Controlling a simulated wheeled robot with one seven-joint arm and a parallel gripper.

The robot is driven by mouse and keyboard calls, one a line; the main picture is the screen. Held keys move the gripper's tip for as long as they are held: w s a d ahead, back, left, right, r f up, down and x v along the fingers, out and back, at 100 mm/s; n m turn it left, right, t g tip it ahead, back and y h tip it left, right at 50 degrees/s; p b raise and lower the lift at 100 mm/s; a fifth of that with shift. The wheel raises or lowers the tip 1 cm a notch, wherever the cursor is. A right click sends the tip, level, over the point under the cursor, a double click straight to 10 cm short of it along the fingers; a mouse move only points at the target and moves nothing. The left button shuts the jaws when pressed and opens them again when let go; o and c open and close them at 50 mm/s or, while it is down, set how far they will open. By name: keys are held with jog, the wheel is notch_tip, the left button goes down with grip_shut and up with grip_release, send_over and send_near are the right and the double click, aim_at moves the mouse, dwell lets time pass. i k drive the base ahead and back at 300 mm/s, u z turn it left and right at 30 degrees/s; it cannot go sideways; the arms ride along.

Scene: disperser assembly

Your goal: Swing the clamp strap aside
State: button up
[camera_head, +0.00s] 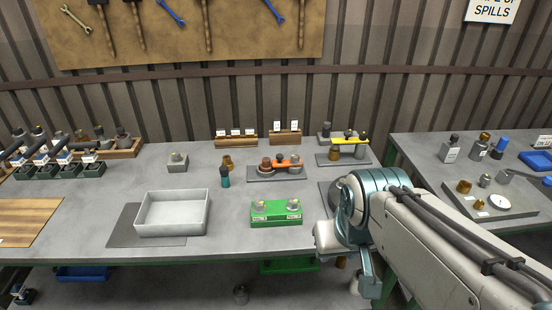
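Two strap-like bars show on the bench. An orange strap (286,163) lies across a grey plate (262,178) in the middle, with round brown and grey parts around it. A yellow strap (347,139) lies on a fixture further back right, with a brown cylinder just in front of it. I cannot tell which one is the clamp strap. My arm reaches in from the lower right, and my gripper (369,286) seems to hang at the bench's front edge, apart from both straps. Its fingers are too small and hidden to read.
A green block (275,213) with two round fittings sits near the front edge. A grey open tray (172,212) stands left of it. A teal-brown bottle (225,178) stands between them and the orange strap. My arm covers the bench's front right.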

aim_at(279, 162)
jog(key=u, duration=0.35)
jog(key=i, duration=1)
jog(key=z, duration=0.4)
